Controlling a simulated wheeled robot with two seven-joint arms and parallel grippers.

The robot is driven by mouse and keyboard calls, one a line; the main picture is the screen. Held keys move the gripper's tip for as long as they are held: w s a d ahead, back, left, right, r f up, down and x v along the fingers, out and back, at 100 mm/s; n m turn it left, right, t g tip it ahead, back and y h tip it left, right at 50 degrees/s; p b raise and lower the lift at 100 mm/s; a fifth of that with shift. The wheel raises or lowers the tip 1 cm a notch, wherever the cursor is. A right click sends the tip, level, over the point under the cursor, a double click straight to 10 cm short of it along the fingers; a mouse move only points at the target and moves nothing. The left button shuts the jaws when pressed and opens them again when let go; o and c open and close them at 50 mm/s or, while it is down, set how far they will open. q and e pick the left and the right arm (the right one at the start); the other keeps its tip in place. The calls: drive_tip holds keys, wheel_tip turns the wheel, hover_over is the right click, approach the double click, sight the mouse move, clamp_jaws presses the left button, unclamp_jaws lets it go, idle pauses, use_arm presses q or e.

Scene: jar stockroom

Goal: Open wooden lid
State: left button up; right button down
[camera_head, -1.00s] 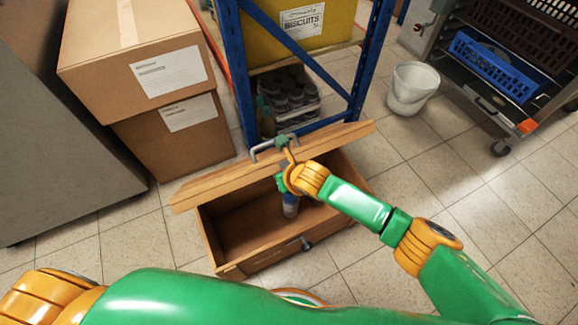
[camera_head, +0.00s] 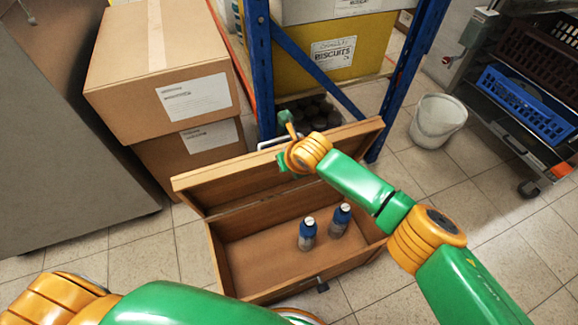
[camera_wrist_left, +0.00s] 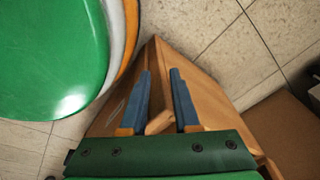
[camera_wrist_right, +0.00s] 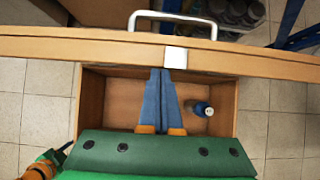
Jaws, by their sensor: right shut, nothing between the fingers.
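The wooden lid (camera_head: 235,180) stands raised at the back of the wooden box (camera_head: 290,287), its inner face toward me and the box open. A grey metal handle (camera_wrist_right: 172,20) is on the lid's far side in the right wrist view. My right gripper (camera_wrist_right: 165,72) is shut and empty, its fingertips at the lid beside a pale metal plate (camera_wrist_right: 175,56); touching or just apart, I cannot tell. In the head view, it is over the lid's top edge.
A blue shelf rack (camera_head: 262,70) is close behind the lid. Cardboard boxes (camera_head: 160,65) are stacked at the left. A white bucket (camera_head: 437,122) and a crate trolley (camera_head: 520,105) stand right. Floor is clear between box and bucket.

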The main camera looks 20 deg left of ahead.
use_arm(q)
drive_tip(key=shift+a, duration=0.3)
drive_tip(key=shift+r, duration=0.1)
